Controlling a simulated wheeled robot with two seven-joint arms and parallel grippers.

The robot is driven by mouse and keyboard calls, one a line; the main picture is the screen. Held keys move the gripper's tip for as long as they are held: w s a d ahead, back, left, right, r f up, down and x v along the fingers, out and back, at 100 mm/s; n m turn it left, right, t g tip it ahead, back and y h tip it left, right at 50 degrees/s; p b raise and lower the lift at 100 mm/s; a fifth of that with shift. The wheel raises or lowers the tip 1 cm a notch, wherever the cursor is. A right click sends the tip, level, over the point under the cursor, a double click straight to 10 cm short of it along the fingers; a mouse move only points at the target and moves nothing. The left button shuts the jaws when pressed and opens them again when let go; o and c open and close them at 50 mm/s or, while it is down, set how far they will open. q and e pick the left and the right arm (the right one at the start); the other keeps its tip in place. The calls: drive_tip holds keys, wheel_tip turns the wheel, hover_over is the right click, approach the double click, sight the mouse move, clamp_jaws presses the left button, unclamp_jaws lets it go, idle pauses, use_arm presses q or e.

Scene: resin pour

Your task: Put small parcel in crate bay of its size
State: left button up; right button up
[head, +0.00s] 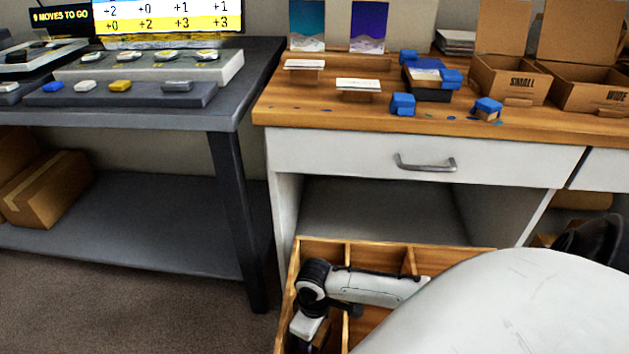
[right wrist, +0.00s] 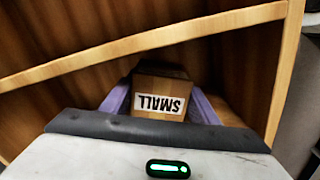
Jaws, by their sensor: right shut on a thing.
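The small parcel (right wrist: 160,82) is a brown cardboard box with a white label reading SMALL, upside down in the right wrist view. My right gripper (right wrist: 159,100) is shut on it, with one purple finger on each side. The wooden crate (head: 365,248) stands low in front of the white drawer desk, divided into bays. My right arm reaches into its left part in the head view. In the right wrist view a crate divider (right wrist: 140,43) crosses above the parcel, and a wall is at right. Whether the parcel touches the bay floor cannot be told. My left gripper is not in view.
The wooden desktop (head: 300,110) holds blue-lidded items, cards and open boxes marked SMALL (head: 512,82) and WIDE (head: 590,92). A drawer handle (head: 427,163) sticks out above the crate. A dark table (head: 228,112) stands at left, with a carton (head: 48,188) on its lower shelf.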

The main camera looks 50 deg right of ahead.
drive_tip(key=shift+f, duration=0.55)
wheel_tip(320, 180, down, 4)
drive_tip(key=shift+r+b, duration=0.1)
drive_tip(key=shift+b, duration=1.15)
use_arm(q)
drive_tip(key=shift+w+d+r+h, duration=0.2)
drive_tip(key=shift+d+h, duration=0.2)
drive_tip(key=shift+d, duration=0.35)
use_arm(e)
drive_tip(key=shift+f, duration=0.25)
drive_tip(key=o, duration=1.2)
